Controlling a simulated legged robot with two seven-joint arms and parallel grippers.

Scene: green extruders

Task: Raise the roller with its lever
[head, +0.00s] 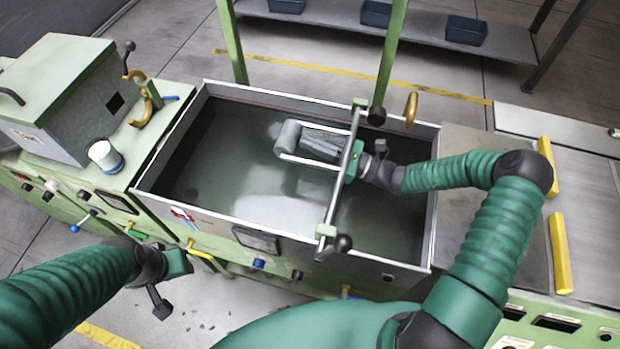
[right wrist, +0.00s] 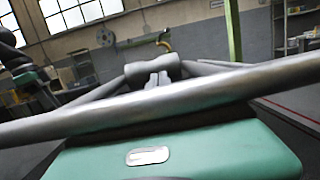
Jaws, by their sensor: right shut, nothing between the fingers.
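The roller (head: 288,138) is a short grey cylinder held between two pale side arms over the green tank (head: 170,160). The side arms join a long metal cross bar (head: 335,200). The right wrist view shows the roller (right wrist: 150,69) beyond the bar. My left gripper (head: 160,303) hangs outside the tank at lower left, jaws unclear.
A brass-coloured handle (head: 410,108) stands by the tank's far right corner. A white cup (head: 104,155) sits on the machine at left. A green post (head: 392,50) rises behind the tank. Yellow bars (head: 560,253) lie on the right-hand surface.

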